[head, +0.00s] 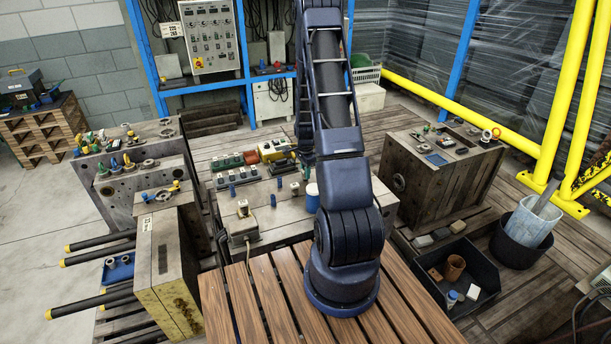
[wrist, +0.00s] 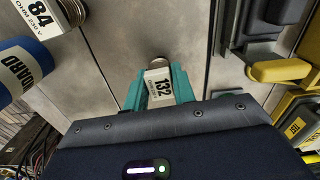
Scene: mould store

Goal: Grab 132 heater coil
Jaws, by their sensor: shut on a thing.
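In the wrist view, the 132 heater coil (wrist: 161,84) shows a white label reading "132" and a round metallic end above it. The teal fingers of my gripper (wrist: 156,92) are on either side of the label, shut on the coil. A grey metal surface lies behind it; I cannot tell whether the coil touches it.
In the head view, the middle mould block (head: 275,215) carries a blue roll (head: 312,197) and connectors. A black bin (head: 455,270) sits on the right.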

